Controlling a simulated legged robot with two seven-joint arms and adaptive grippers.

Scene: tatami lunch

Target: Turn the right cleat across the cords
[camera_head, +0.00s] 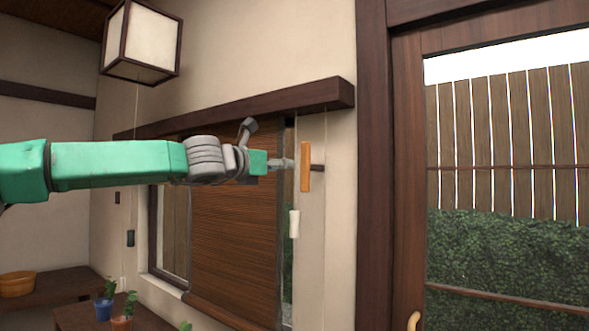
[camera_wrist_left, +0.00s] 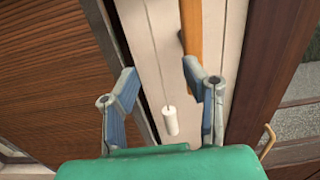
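The right cleat (camera_head: 305,166) is an orange wooden bar, upright on the pale wall strip right of the blind, with a dark peg behind it. In the left wrist view the cleat (camera_wrist_left: 193,35) runs down behind one fingertip; I cannot tell whether they touch. A white cord pull (camera_head: 294,223) hangs below and left of the cleat; it also shows in the left wrist view (camera_wrist_left: 170,121). My right gripper is out of view.
A brown slatted blind (camera_head: 235,230) hangs under a dark wooden rail (camera_head: 250,108). A dark door post (camera_head: 375,180) stands right of the cleat. A lantern (camera_head: 141,43) hangs upper left. Potted plants (camera_head: 121,322) stand low on a bench.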

